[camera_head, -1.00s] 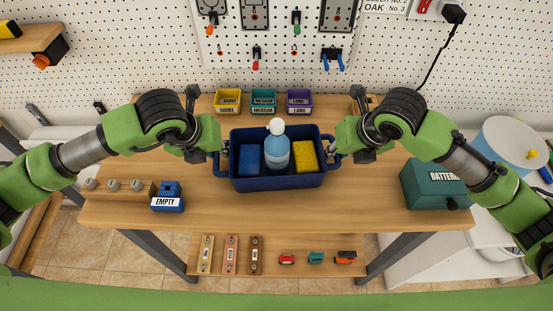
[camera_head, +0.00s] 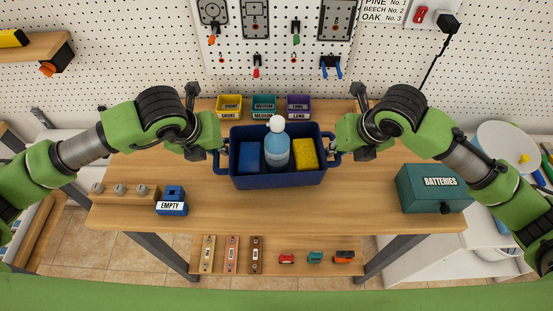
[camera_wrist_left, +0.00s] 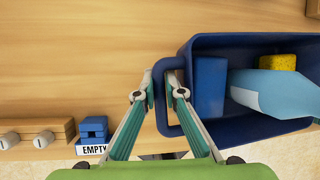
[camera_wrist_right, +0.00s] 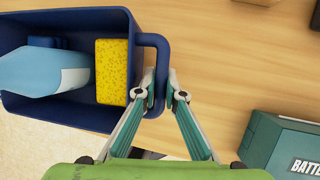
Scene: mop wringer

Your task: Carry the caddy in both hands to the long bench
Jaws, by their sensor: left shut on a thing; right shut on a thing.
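The dark blue caddy (camera_head: 277,182) is in the middle of the head view, over the wooden bench. It holds a blue block (camera_head: 249,155), a light blue bottle with a white top (camera_head: 277,150) and a yellow sponge (camera_head: 306,154). My left gripper (camera_head: 222,152) is shut on the caddy's left handle; the handle shows between its fingers in the left wrist view (camera_wrist_left: 167,92). My right gripper (camera_head: 335,154) is shut on the right handle, also seen in the right wrist view (camera_wrist_right: 160,92). The caddy looks level. Whether its base touches the bench cannot be told.
The wooden bench (camera_head: 300,215) carries three labelled bins (camera_head: 264,107) at the back, a blue EMPTY holder (camera_head: 172,201) at left and a green BATTERIES box (camera_head: 432,187) at right. A lower shelf (camera_head: 272,262) holds small items. A pegboard (camera_head: 130,60) stands behind.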

